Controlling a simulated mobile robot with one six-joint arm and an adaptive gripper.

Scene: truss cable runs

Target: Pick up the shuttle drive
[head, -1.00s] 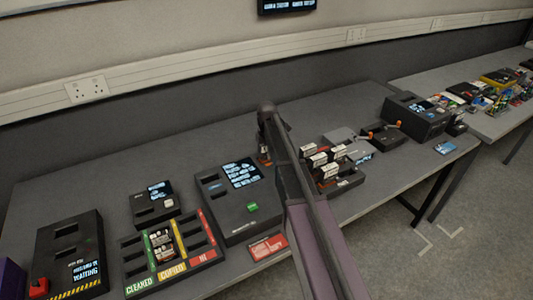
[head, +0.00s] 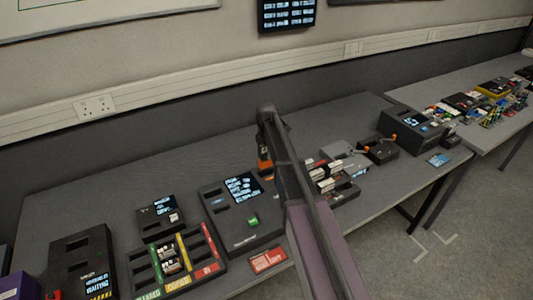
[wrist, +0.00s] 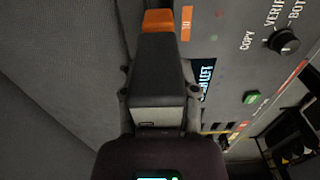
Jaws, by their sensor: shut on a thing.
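An orange piece (wrist: 158,24), which I take to be the shuttle drive, is at the tip of my gripper (wrist: 160,50) in the wrist view. In the head view the orange drive (head: 265,166) shows small below my gripper (head: 264,150), beside the far right corner of the black copier box (head: 232,232) with a screen and green button. I cannot tell whether the drive touches the table.
A tray with green, yellow and red labelled lanes (head: 215,266) stands left of the copier. A red card (head: 268,260) lies in front. Racks of small cartridges (head: 345,192) and a black box with a screen (head: 405,130) stand right. The table (head: 110,190) is clear at the back left.

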